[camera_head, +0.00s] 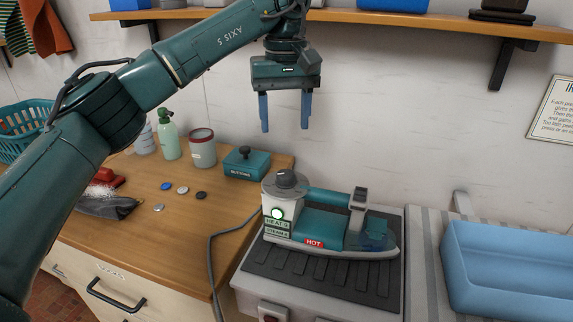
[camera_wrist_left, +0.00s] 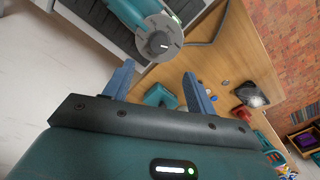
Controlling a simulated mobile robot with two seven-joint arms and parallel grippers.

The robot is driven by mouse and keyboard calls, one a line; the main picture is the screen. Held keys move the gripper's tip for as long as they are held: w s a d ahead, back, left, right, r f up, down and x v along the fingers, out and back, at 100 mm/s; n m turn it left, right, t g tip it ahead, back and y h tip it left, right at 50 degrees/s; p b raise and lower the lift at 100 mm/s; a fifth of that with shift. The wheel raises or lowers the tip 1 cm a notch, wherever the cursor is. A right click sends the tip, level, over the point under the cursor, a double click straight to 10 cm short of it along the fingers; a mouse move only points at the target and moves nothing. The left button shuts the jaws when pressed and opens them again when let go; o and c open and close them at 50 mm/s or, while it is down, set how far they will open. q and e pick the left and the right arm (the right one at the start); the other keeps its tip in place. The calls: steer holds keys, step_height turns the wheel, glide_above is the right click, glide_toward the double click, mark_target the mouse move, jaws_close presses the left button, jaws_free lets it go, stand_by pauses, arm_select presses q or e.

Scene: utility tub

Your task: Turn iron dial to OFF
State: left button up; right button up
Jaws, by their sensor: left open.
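The iron (camera_head: 322,226) is teal and grey and rests flat on a dark ribbed pad. Its grey round dial (camera_head: 287,179) sits on top at the left end, above a lit green lamp. A red label on its side reads HOT. In the left wrist view the dial (camera_wrist_left: 158,44) shows as a grey disc with a pale mark; I cannot tell which setting it marks. My left gripper (camera_head: 285,127) is open and empty, fingers pointing down, above and apart from the dial. Its blue fingers also show in the left wrist view (camera_wrist_left: 156,74). My right gripper is not in view.
A grey cord (camera_head: 211,262) runs over the desk. A blue tub (camera_head: 510,270) stands right. A shelf (camera_head: 440,20) runs above.

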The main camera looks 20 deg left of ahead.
mark_target(286, 174)
arm_select(q)
step_height(286, 174, down, 11)
steer(key=shift+f+p, duration=0.15)
steer(key=shift+p, duration=0.2)
steer(key=shift+c, duration=0.3)
steer(key=c, duration=0.9)
